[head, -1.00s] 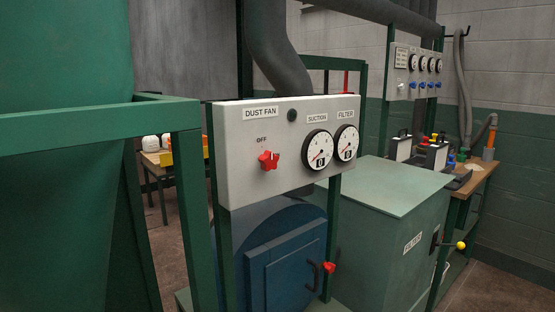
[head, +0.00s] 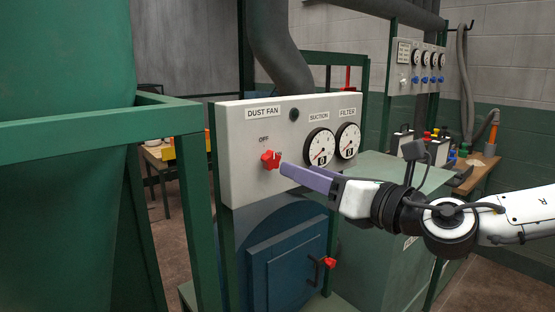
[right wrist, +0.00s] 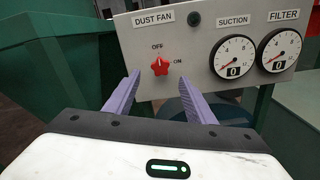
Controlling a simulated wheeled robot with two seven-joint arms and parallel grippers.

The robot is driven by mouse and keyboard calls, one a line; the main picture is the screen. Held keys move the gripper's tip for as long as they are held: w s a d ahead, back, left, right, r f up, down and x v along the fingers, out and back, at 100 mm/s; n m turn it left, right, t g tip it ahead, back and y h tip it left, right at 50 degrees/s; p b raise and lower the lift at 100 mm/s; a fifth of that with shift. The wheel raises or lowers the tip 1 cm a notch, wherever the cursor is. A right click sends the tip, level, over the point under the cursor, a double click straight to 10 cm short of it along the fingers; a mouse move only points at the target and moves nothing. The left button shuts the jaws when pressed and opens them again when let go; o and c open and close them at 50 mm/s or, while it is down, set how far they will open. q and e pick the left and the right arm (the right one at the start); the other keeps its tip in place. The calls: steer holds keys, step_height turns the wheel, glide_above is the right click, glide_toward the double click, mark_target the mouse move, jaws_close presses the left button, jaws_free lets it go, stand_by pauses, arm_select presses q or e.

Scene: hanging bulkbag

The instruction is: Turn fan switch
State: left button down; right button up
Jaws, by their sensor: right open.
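The red star-shaped fan switch (head: 270,160) sits on the grey control panel (head: 235,180) under the "DUST FAN" and "OFF" labels. In the right wrist view the red switch (right wrist: 160,67) shows with "OFF" above it and "ON" to its right. My right gripper (head: 284,170) comes in from the right, with its purple fingertips just right of the switch in the head view. In the right wrist view the fingers (right wrist: 158,80) are apart, with the switch beyond and between their tips. Nothing is between the fingers. Whether a tip touches the switch cannot be told. My left gripper is not in view.
Suction (head: 319,147) and filter (head: 348,140) gauges are right of the switch. A green frame bar (head: 100,133) stands at the left. A blue door with a red-knobbed handle (head: 329,264) is below the panel. A green filter box (head: 385,175) stands behind my right arm.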

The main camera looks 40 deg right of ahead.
mark_target(274, 161)
steer(key=w+p, duration=0.1)
steer(key=w, duration=0.3)
steer(key=shift+w+f, duration=0.15)
steer(key=shift+f, duration=0.05)
steer(key=shift+w+a, duration=0.2)
steer(key=shift+w, duration=0.95)
steer(key=shift+w+d+b, duration=0.1)
steer(key=shift+w+b, duration=0.2)
steer(key=shift+b, duration=0.1)
steer(key=shift+w+a+r, duration=0.15)
steer(key=shift+w+a, duration=0.05)
steer(key=shift+w, duration=0.75)
steer(key=shift+b, duration=0.3)
steer(key=c, duration=1)
